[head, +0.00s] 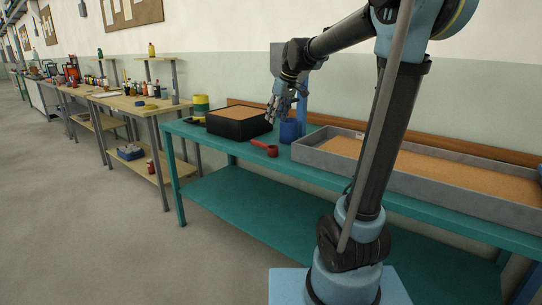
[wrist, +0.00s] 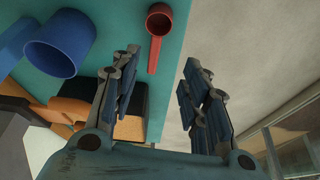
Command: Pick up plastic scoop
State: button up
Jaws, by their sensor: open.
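The plastic scoop (head: 266,148) is red, with a round cup and a straight handle. It lies on the teal bench (head: 222,141) near its front edge. In the wrist view the scoop (wrist: 158,22) is at the top middle, its handle pointing down between the finger lines. My gripper (head: 275,111) is above the bench, behind and above the scoop, between the black box and the blue cup. In the wrist view my gripper (wrist: 158,68) has its fingers wide apart with nothing held. The scoop is apart from the fingers.
A blue cup (wrist: 62,42) stands close to the scoop. A black box of sand (head: 236,128) is to its left, and a long grey tray of sand (head: 400,184) to its right. A small dark item (head: 195,120) lies at the bench's left end. Bench space around the scoop's front is clear.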

jog(key=w+a, duration=0.2)
jog(key=w, duration=0.1)
send_near(261, 143)
jog(key=shift+n, duration=0.4)
jog(key=x, duration=0.5)
jog(key=shift+w+a, duration=0.1)
jog(key=shift+w, duration=0.3)
jog(key=shift+x, duration=2.75)
grip_shut()
